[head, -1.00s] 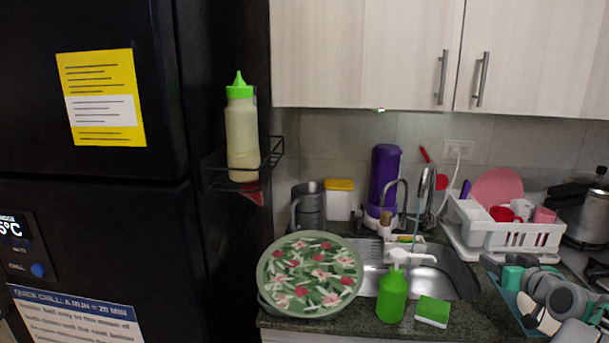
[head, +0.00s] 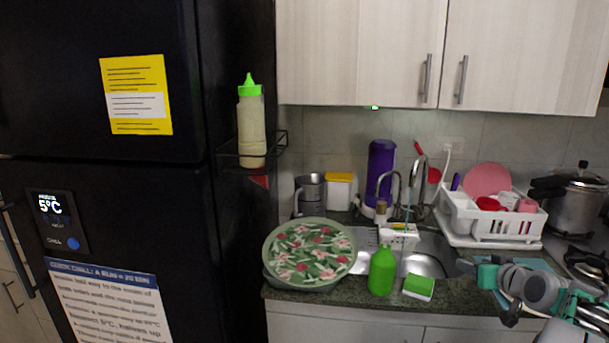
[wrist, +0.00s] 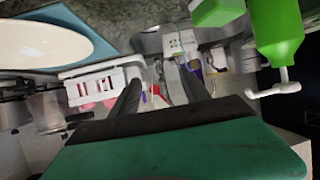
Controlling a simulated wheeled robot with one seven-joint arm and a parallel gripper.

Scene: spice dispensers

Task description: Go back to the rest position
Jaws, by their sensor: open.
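My gripper (wrist: 158,80) shows in the wrist view as two dark fingers set apart with nothing held between them. The sink and the white dish rack lie beyond the fingers. In the head view my folded grey and teal arm is at the lower right, over the counter's right part. The fingertips cannot be made out clearly there.
The counter holds a green soap bottle (head: 382,271), a sponge (head: 418,287), a floral round dish (head: 310,251) and a dish rack (head: 492,222). A pot (head: 572,208) stands right. A black fridge (head: 95,215) stands left. A plate (wrist: 40,42) lies under the wrist.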

